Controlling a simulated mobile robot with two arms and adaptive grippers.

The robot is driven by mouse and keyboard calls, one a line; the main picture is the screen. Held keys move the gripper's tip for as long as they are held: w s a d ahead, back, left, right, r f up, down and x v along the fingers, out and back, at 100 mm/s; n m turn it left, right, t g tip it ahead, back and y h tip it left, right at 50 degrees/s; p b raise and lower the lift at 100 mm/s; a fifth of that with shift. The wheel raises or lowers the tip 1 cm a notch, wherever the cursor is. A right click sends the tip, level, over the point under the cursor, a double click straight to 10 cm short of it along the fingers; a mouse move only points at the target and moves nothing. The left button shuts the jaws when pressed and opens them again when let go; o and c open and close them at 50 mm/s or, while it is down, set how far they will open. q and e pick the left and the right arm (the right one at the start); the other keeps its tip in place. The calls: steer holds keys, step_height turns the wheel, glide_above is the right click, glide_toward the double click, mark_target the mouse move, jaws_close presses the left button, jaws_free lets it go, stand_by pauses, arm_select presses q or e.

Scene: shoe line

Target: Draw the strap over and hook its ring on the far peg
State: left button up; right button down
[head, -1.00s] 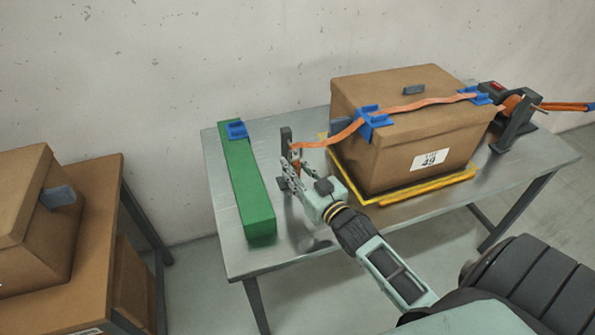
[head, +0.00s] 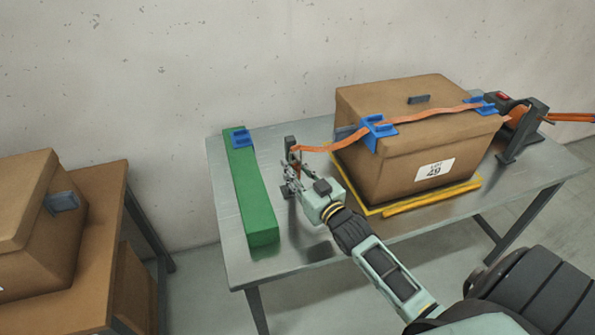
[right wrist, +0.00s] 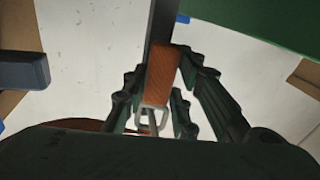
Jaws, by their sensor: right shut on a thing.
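The orange strap (head: 418,115) runs from the reel (head: 520,122) across the lid of the brown box (head: 398,165), through blue guides at both lid edges. It then spans the gap to a dark upright peg post (head: 290,150) left of the box. My right gripper (head: 290,183) is at that post, shut on the strap's ring end. In the right wrist view the strap end (right wrist: 163,70) and its metal ring (right wrist: 152,118) show between the fingers, in front of a grey upright bar (right wrist: 162,25). Whether the ring is around the peg cannot be told. My left gripper is not in view.
A green beam (head: 249,195) with a blue block (head: 240,138) lies on the metal table (head: 232,258) left of the post. The box stands on a yellow-edged base (head: 432,196). Another brown box (head: 30,225) stands on a brown bench at far left.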

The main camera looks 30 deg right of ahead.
steer(key=shift+f, duration=0.25)
steer(key=c, duration=1.8)
jaws_free()
steer(key=shift+c, duration=0.2)
steer(key=o, duration=0.4)
steer(key=shift+w+f, duration=0.2)
steer(key=shift+w, duration=0.05)
steer(key=shift+o, duration=0.5)
steer(key=shift+w+f, duration=0.15)
steer(key=shift+w, duration=0.1)
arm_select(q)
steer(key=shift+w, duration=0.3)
arm_select(e)
steer(key=shift+s, duration=0.35)
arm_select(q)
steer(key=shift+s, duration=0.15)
arm_select(e)
steer(key=s, duration=1.1)
steer(key=shift+s, duration=0.2)
